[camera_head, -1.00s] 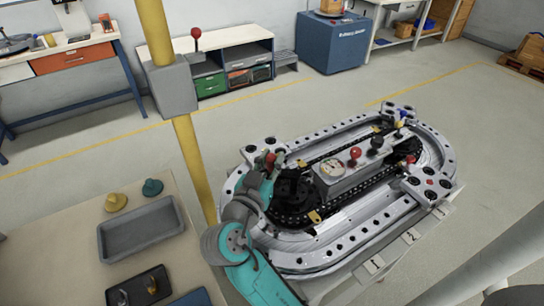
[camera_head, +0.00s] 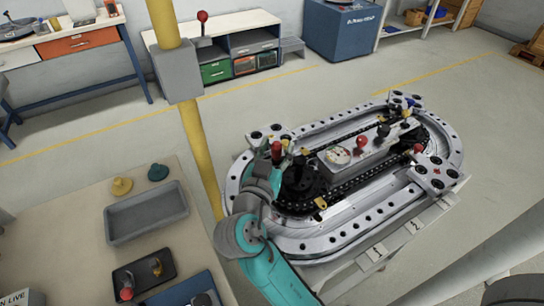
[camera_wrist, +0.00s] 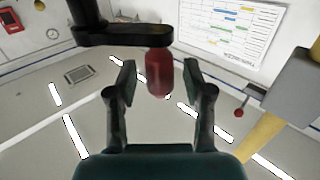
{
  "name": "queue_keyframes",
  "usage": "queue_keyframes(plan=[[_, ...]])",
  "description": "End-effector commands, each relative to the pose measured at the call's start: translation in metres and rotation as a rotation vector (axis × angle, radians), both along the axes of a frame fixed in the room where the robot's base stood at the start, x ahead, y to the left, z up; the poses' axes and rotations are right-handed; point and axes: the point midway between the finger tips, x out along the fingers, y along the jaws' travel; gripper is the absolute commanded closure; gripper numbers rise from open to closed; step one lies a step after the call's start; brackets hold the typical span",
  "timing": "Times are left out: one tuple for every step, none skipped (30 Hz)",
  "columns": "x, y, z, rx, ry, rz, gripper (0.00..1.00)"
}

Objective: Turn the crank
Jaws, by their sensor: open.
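The crank shows in the wrist view as a black arm (camera_wrist: 122,35) with a red handle (camera_wrist: 159,73). My gripper (camera_wrist: 160,80) is open, with its two dark fingers on either side of the red handle. Gaps show between the handle and both fingers, so it is not gripped. In the head view my gripper (camera_head: 278,150) is at the left end of the oval ring track (camera_head: 236,186), among small red parts. My teal arm partly hides that end, and the crank's mount is hard to make out there.
A gauge box with a red knob (camera_head: 361,142) stands inside the track. A yellow post (camera_head: 196,140) with a grey box (camera_head: 178,72) and red lever (camera_head: 203,16) rises close left of my arm. A table with a grey tray (camera_head: 146,213) is at lower left. Open floor lies behind.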

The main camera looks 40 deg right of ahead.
Motion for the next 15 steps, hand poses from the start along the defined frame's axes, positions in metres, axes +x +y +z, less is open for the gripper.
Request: queue_keyframes(plan=[[-0.001, 0.003, 0.0, 0.0, 0.0, 0.002, 0.49], [-0.002, 0.005, 0.0, 0.0, 0.0, 0.003, 0.49], [-0.004, 0.008, 0.0, 0.0, 0.0, 0.004, 0.49], [-0.005, 0.011, 0.0, 0.0, 0.001, 0.004, 0.49], [-0.008, 0.014, 0.0, 0.0, 0.001, 0.004, 0.49], [-0.011, 0.019, 0.0, -0.001, 0.001, 0.005, 0.49], [-0.013, 0.023, 0.0, -0.001, 0.001, 0.006, 0.49], [-0.015, 0.027, 0.0, 0.0, 0.001, 0.006, 0.49], [-0.019, 0.032, 0.0, -0.001, 0.001, 0.006, 0.49], [-0.021, 0.037, 0.0, 0.0, 0.001, 0.007, 0.49], [-0.024, 0.04, 0.0, 0.001, 0.001, 0.006, 0.49], [-0.027, 0.046, 0.0, 0.0, 0.0, 0.006, 0.49], [-0.029, 0.05, 0.0, 0.001, 0.001, 0.006, 0.49], [-0.032, 0.053, 0.0, 0.001, 0.001, 0.006, 0.49], [-0.035, 0.058, 0.0, 0.0, 0.0, 0.006, 0.49]])
